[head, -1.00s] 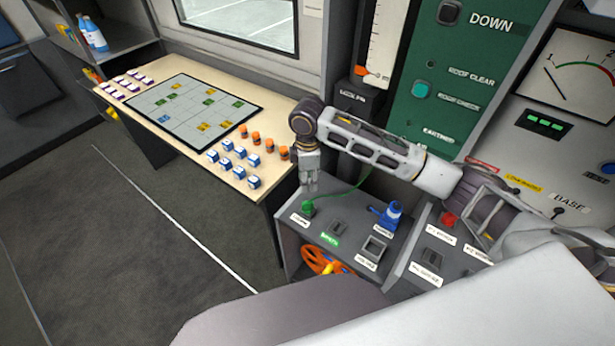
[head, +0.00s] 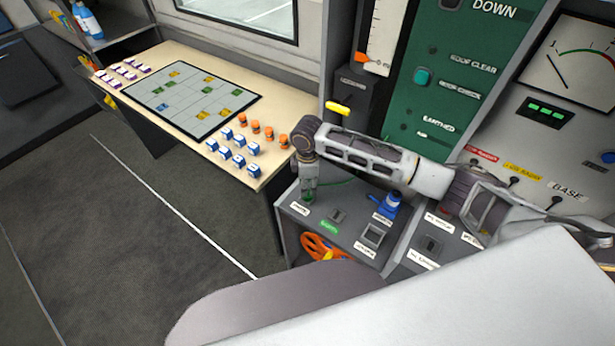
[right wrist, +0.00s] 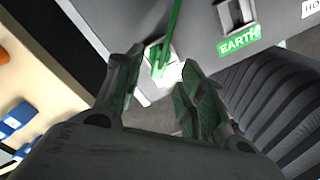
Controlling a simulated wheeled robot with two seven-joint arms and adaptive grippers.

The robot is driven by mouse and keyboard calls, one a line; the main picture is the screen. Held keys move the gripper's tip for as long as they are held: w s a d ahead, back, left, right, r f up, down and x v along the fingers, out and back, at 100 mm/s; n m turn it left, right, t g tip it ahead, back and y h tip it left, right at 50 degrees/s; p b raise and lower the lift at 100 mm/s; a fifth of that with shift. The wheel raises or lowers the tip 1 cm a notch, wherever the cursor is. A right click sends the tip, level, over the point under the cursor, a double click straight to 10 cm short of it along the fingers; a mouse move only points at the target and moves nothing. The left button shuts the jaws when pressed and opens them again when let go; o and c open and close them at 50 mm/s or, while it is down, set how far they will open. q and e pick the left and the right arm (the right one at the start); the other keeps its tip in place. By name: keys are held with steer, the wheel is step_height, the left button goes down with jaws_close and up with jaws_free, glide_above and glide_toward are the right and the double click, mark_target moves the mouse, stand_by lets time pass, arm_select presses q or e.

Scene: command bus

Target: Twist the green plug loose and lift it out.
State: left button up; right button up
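The green plug (head: 308,198) sits at the back left of the grey console (head: 338,238), mostly covered by my right gripper (head: 308,188). The gripper points down over it, its fingertips at the plug's height. In the right wrist view my right gripper (right wrist: 160,75) has its two fingers apart, with green on their inner faces. A green cord (right wrist: 171,32) runs up from between the fingertips, and a white patch shows behind it. I cannot tell whether the fingers touch the plug. My left gripper is not in view.
A blue plug (head: 388,206) stands to the right on the console, near a switch and a green EARTH label (head: 329,227). An orange handwheel (head: 322,248) is below. A table (head: 275,100) with small blue and orange pieces stands to the left.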

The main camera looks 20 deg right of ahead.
steer(key=shift+f, duration=2.5)
jaws_close()
